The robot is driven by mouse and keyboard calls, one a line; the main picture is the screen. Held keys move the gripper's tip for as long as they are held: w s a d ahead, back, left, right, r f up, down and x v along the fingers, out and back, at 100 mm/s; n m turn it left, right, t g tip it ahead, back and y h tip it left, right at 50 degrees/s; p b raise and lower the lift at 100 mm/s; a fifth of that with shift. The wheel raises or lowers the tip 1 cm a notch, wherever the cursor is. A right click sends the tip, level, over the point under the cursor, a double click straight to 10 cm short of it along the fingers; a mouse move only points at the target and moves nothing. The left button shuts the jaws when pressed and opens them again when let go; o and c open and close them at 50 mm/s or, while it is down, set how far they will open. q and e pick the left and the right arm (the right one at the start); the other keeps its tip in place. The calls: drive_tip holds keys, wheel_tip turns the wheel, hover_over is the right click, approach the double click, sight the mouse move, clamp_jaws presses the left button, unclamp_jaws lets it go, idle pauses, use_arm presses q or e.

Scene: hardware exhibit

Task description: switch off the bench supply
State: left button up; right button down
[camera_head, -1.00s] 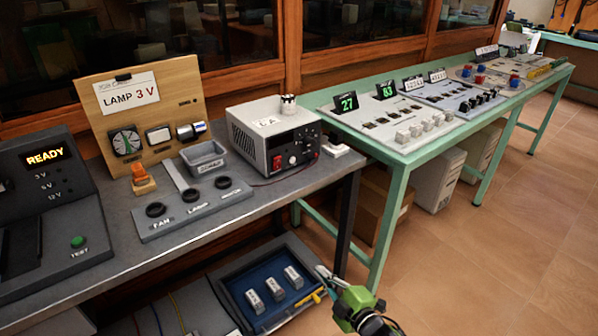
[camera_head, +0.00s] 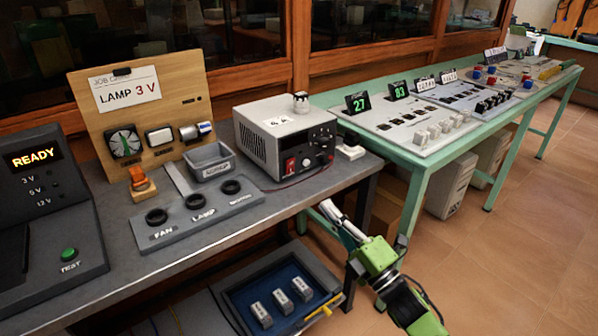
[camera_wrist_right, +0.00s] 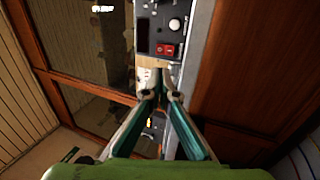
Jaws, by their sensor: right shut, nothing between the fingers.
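The bench supply (camera_head: 255,150) is a grey box with a dark front panel, standing at the right end of the grey workbench. Its red switch (camera_head: 290,166) is at the lower left of the panel. The switch also shows in the right wrist view (camera_wrist_right: 166,50), beyond the fingertips. I cannot tell its position. My right gripper (camera_head: 326,206) is shut and empty, in front of the bench's front edge, below and right of the supply and apart from it. In the right wrist view its fingers (camera_wrist_right: 159,92) converge. My left gripper is not in view.
A fan and lamp control strip (camera_head: 205,212), a grey bin (camera_head: 210,160) and a wooden job board (camera_head: 180,90) stand left of the supply. A white block (camera_head: 351,152) is right of it. An open blue drawer (camera_head: 240,298) lies below. Green table (camera_head: 425,165) at right.

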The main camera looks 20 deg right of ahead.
sight(292, 162)
drive_tip(key=x, duration=1.2)
drive_tip(key=shift+w+r, duration=0.15)
drive_tip(key=shift+w, duration=0.05)
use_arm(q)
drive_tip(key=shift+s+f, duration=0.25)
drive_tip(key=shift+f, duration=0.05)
use_arm(e)
drive_tip(key=shift+w+a+r, duration=0.1)
drive_tip(key=shift+r, duration=0.05)
drive_tip(key=shift+w+r, duration=0.1)
drive_tip(key=shift+w, duration=0.05)
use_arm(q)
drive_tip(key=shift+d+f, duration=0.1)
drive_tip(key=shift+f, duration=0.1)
